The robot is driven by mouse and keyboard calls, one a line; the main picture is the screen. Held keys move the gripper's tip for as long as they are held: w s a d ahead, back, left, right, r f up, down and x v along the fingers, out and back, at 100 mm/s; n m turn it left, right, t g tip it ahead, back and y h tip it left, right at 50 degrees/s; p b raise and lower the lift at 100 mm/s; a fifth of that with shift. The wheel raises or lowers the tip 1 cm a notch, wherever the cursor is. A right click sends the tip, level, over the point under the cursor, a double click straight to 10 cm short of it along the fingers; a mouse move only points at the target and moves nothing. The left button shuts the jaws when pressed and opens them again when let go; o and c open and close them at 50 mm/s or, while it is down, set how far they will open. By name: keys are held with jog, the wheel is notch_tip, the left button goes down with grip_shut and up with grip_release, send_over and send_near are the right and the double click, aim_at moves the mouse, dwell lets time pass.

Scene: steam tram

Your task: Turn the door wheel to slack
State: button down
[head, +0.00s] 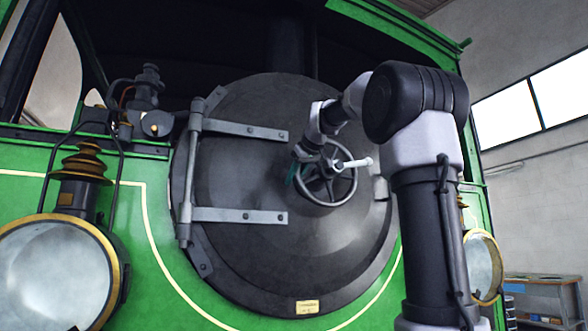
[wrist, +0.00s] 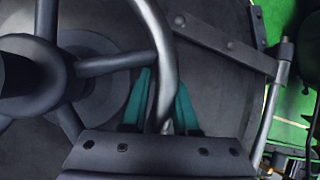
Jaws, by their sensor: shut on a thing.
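The door wheel (head: 327,201) is a dark grey spoked handwheel at the middle of the round black smokebox door (head: 255,235). A light handle (head: 353,163) sticks out at the wheel's hub, pointing right. My gripper (head: 291,175) is at the left side of the wheel, mostly hidden behind my arm and the wheel in the head view. In the wrist view, the teal fingers of my gripper (wrist: 165,100) lie on both sides of the wheel's curved rim (wrist: 161,45) and are shut on it. Spokes and the hub show at the left of that view.
Two grey hinge straps (head: 240,214) cross the door's left half to a vertical hinge rod (head: 187,180). Round lamps stand at the left (head: 55,275) and right (head: 484,264) on the green front. A low bench (head: 545,290) is far right.

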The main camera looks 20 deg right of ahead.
aim_at(320, 203)
jog(key=d+f+n+h, duration=0.4)
jog(key=f, duration=0.1)
jog(key=d+f+n+t+h, duration=0.1)
jog(key=d+f+n+h, duration=0.1)
jog(key=shift+w+d+f+h, duration=0.1)
jog(key=shift+d+f+h, duration=0.05)
jog(key=shift+f+h, duration=0.15)
jog(key=shift+d+f+n+t+h, duration=0.15)
jog(key=shift+d+n+t+h, duration=0.25)
jog(key=shift+d+n+h, duration=0.6)
jog(key=shift+d+y, duration=0.2)
jog(key=shift+y, duration=0.1)
jog(key=c, duration=0.7)
grip_release()
jog(key=v, duration=1)
jog(key=shift+s+a, duration=0.2)
jog(key=shift+s, duration=0.1)
